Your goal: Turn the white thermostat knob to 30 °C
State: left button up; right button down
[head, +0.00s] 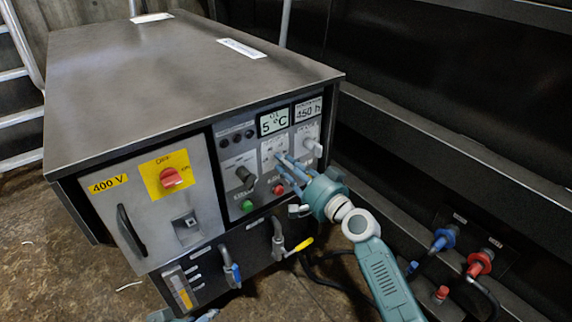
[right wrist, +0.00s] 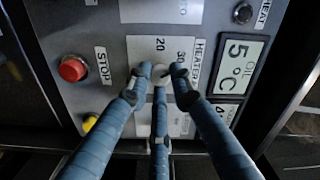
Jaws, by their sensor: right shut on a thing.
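The white thermostat knob (right wrist: 160,72) shows only as a pale patch between the fingers in the right wrist view; its pointer is hidden. Its plate (right wrist: 195,22) carries the word HEATER and the marks 20 and 30. My right gripper (right wrist: 158,78) is shut on the knob, with three blue fingers around it. In the head view the right gripper (head: 284,166) reaches the middle plate of the control panel and covers the knob. A sliver of teal, seemingly my left gripper (head: 205,315), shows at the bottom edge; its fingers cannot be made out.
The oil display (head: 273,122) reads 5 °C; beside it a display (head: 308,109) reads 450 h. A black knob (head: 245,177), green button (head: 247,206), red button (head: 278,190) and grey knob (head: 313,148) are close by. A yellow-handled valve (head: 303,244) sits below.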

jog(key=c, duration=1.5)
grip_release()
jog(key=shift+w+d+r, duration=0.2)
jog(key=shift+d+r, duration=0.1)
jog(key=shift+r, duration=0.1)
jog(key=shift+c, duration=0.2)
jog(key=shift+f, duration=0.2)
jog(key=shift+s+a, duration=0.1)
jog(key=v, duration=1.2)
